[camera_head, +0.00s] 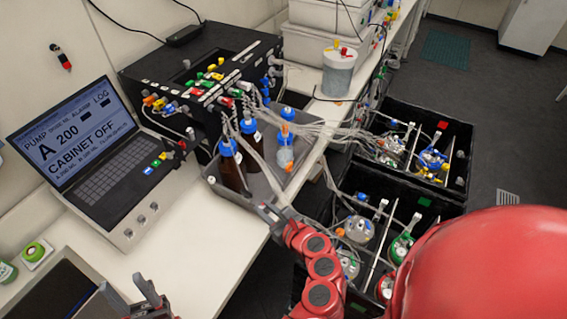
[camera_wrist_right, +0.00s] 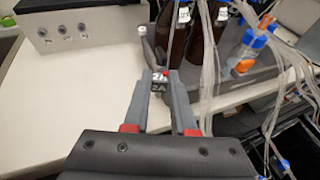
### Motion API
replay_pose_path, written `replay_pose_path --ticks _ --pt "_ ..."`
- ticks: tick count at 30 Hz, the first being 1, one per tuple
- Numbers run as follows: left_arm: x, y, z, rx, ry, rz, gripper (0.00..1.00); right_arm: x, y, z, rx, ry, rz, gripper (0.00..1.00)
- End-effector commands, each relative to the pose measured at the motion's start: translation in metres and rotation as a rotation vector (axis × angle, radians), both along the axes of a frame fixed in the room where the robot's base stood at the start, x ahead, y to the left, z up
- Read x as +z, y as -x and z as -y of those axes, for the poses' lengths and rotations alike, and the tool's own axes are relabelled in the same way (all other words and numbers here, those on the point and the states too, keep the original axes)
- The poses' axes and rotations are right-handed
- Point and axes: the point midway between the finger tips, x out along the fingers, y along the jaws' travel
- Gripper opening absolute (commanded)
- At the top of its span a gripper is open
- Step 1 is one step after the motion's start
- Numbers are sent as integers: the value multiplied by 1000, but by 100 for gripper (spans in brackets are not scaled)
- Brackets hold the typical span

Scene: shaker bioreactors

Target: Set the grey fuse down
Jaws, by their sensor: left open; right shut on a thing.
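A small grey fuse (camera_wrist_right: 158,83) marked with white "2A" lettering and with a red spot is between the fingertips of my right gripper (camera_wrist_right: 159,88). The fingers are shut on it above the white bench, near the grey bottle tray. In the head view my right gripper (camera_head: 270,211) is at the bench's right edge, and the fuse is too small to make out there. My left gripper (camera_head: 137,294) is open and empty, low over the front of the bench.
The bench (camera_head: 205,235) has bare white space left of the tray (camera_head: 264,185), which holds brown bottles (camera_head: 231,165). A control console (camera_head: 92,165) reads "CABINET OFF". A black cabinet (camera_head: 200,75) with coloured plugs stands behind. Tubes and black crates (camera_head: 440,205) lie right.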

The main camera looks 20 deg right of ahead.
Motion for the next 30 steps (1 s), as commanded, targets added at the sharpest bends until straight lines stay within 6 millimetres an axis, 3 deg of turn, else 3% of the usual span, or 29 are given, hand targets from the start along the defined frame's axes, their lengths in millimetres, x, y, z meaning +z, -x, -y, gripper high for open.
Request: replay_pose_path --ticks 2,5,11,13,24,30 --pt "-3 0 0 0 0 0 50 -6 7 3 -4 0 -3 0" --pt "-14 0 0 0 0 0 50 -11 1 6 -4 1 5 0" --pt "-50 0 0 0 0 0 50 -18 -42 18 -5 1 10 0" --pt "-40 0 0 0 0 -1 50 -10 -55 24 -9 -1 4 0" --pt "-25 0 0 0 0 0 50 -16 -120 42 -4 3 0 0" --pt "-21 0 0 0 0 0 50 -19 -138 46 -3 1 0 0"
